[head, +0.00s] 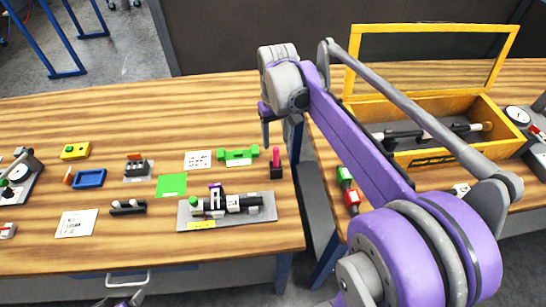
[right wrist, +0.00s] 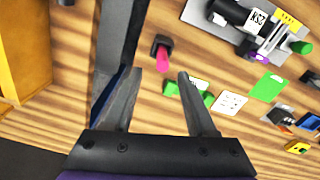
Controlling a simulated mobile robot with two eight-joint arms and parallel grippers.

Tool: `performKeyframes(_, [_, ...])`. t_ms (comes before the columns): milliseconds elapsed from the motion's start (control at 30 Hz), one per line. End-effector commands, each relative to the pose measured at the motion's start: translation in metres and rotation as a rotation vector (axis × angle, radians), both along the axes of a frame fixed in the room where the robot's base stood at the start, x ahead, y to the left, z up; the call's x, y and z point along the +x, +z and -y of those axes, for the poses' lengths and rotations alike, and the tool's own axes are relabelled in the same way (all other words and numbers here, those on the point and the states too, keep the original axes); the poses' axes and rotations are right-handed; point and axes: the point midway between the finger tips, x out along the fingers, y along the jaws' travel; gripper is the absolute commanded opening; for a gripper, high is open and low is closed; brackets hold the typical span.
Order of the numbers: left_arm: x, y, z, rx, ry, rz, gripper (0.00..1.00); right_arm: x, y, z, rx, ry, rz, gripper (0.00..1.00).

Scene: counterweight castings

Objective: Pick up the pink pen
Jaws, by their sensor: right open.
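The pink pen (head: 276,155) stands upright in a small dark holder (head: 276,172) near the right end of the left table. In the right wrist view, the pink pen (right wrist: 162,58) and its dark holder (right wrist: 161,42) lie just beyond the fingertips, between the lines of the two fingers. My right gripper (head: 267,146) is over the table close to the pen; in the right wrist view the gripper (right wrist: 160,73) is open and empty. A small grey and purple part at the bottom edge of the head view looks like my left gripper (head: 122,302); its fingers cannot be made out.
A green bracket (head: 238,155) lies left of the holder. A grey plate (head: 262,213) with a black fixture is nearer. A green card (head: 171,185) lies further left. A gap separates the tables; a yellow open box (head: 452,157) stands on the right one.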

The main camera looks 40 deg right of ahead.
Motion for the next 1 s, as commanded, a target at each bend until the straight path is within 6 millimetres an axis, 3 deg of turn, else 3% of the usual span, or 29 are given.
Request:
performKeyframes(600, [0.000,-0.001,0.000,0.000,0.000,0.000,0.77,-0.006,-0.072,-0.005,-0.001,0.002,0.002,0.57])
performKeyframes(867, [0.000,-0.001,0.000,0.000,0.000,-0.001,0.77,-0.006,-0.076,-0.005,-0.001,0.001,0.002,0.57])
performKeyframes(900, [0.000,-0.001,0.000,0.000,0.000,-0.001,0.77,-0.006,-0.076,-0.005,-0.001,0.001,0.002,0.55])
performKeyframes(1000, [0.000,-0.001,0.000,0.000,0.000,0.000,0.77,-0.006,-0.076,-0.005,-0.001,0.001,0.002,0.37])
